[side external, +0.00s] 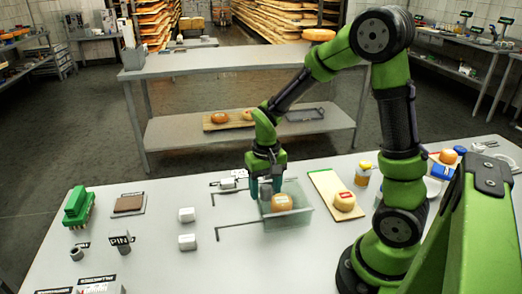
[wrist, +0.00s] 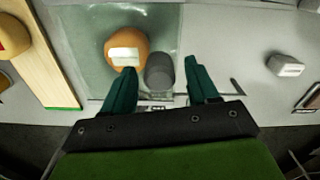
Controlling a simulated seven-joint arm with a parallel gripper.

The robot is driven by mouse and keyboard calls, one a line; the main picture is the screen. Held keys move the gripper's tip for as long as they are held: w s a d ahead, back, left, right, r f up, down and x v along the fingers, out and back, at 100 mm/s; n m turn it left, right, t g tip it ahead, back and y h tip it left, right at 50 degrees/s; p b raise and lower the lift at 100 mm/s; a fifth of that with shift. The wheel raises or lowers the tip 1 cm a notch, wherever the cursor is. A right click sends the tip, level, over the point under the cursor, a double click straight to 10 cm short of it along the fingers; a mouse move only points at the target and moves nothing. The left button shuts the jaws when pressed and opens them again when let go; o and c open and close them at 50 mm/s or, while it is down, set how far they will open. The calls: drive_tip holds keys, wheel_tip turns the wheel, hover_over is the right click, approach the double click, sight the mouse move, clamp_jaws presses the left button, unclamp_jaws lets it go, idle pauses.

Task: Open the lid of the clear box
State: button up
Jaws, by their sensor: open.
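The clear box (side external: 300,213) stands on the white table in the side view. It also shows as a greenish see-through area in the wrist view (wrist: 83,62). An orange cheese wheel (side external: 281,201) with a white label shows through it, and it also appears in the wrist view (wrist: 112,50). My gripper (side external: 265,188) is open, its dark green fingers pointing down at the box's back left side. In the wrist view a dark grey rounded knob (wrist: 159,72) appears between the fingers (wrist: 162,68). I cannot tell whether the fingers touch it. The lid's edges are hard to make out.
A wooden board (side external: 325,187) with another cheese (side external: 344,201) lies right of the box.

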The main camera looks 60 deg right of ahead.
clamp_jaws()
drive_tip(key=w+a, duration=0.8)
drive_tip(key=shift+w+a, duration=0.15)
drive_tip(key=shift+w, duration=0.1)
unclamp_jaws()
wheel_tip(320, 180, up, 17)
idle(0.7)
